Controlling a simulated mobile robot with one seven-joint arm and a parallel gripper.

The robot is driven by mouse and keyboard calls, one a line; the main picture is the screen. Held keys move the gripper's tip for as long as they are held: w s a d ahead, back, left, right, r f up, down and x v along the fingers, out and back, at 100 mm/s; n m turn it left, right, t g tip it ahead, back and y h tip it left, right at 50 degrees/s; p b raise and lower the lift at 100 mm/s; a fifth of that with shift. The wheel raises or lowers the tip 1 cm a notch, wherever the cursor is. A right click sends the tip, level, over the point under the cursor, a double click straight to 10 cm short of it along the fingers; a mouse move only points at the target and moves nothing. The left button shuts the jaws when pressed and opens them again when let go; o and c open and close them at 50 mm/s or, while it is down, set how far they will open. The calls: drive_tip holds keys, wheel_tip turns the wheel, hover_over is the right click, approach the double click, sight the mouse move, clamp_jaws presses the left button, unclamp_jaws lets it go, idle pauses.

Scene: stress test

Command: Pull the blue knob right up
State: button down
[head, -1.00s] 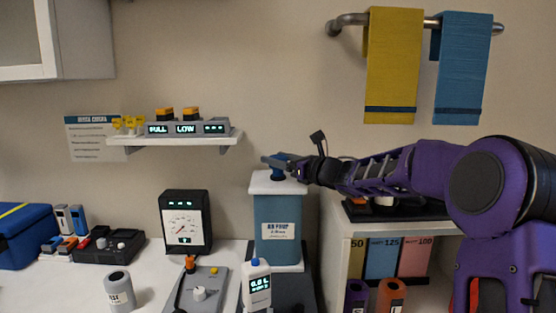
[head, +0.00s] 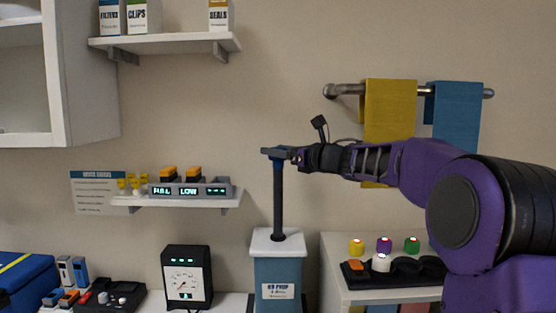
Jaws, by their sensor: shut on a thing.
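A blue canister (head: 277,272) with a white lid (head: 262,242) and a printed label stands on the counter. A dark blue rod (head: 278,200) stands upright out of the lid, and the blue knob (head: 270,152) is at its top, high above the lid. My gripper (head: 288,155) reaches in from the right and is shut on the knob. The fingers hide part of the knob.
A shelf (head: 220,201) with a display box reading LOW is left of the rod. A dial gauge (head: 187,277) stands left of the canister. A towel rail (head: 345,90) with a yellow and a blue towel is above my arm. A cabinet (head: 335,285) with coloured knobs is at right.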

drive_tip(key=shift+r, duration=0.55)
drive_tip(key=shift+c, duration=0.6)
unclamp_jaws()
drive_tip(key=shift+f, duration=0.1)
drive_tip(key=shift+s+d+f, duration=0.1)
drive_tip(key=shift+s+d, duration=0.05)
drive_tip(key=b+v, duration=0.3)
drive_tip(key=v, duration=1.4)
